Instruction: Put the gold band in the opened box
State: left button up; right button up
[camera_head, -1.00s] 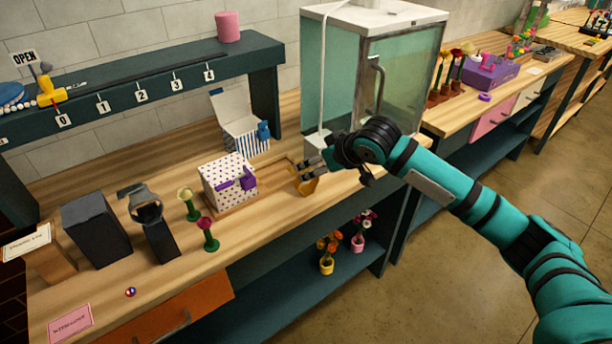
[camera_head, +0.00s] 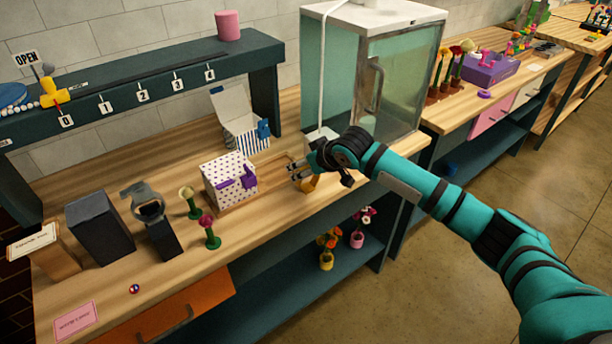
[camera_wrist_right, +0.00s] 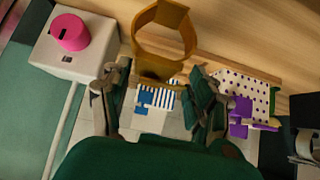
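The gold band (camera_wrist_right: 164,38), a ring-shaped cuff, shows in the right wrist view ahead of and between my fingers. In the head view only a small gold part (camera_head: 310,184) shows beneath my right gripper (camera_head: 294,172). My right gripper also shows in the right wrist view (camera_wrist_right: 158,78); its fingers are spread, with no clear contact on the band. The opened box (camera_head: 241,137) is white with blue stripes, its lid raised and a blue clasp in front. It shows partly between the fingers in the right wrist view (camera_wrist_right: 145,121). My left gripper is out of view.
A closed polka-dot box (camera_head: 222,182) with a purple clasp stands left of the gripper. A glass cabinet (camera_head: 345,75) stands behind it. A white block (camera_wrist_right: 72,48) carries a pink cylinder (camera_wrist_right: 70,32). Two flowers and a grey band on a black stand (camera_head: 160,233) are farther left.

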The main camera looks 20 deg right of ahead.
jog(key=c, duration=0.8)
jog(key=shift+o, duration=0.2)
jog(key=shift+r, duration=0.4)
jog(key=shift+s+r+b, duration=0.2)
jog(key=shift+r+b, duration=0.15)
jog(key=shift+r, duration=0.3)
jog(key=shift+s+r+b, duration=0.15)
jog(key=shift+r+b, duration=0.2)
jog(key=shift+r, duration=0.25)
jog(key=s+m+h+b, duration=0.2)
jog(key=s+m+h, duration=0.1)
jog(key=s, duration=1.9)
jog(key=shift+a+f+m+t, duration=0.2)
jog(key=shift+f+m+t, duration=0.1)
jog(key=shift+f+m, duration=0.15)
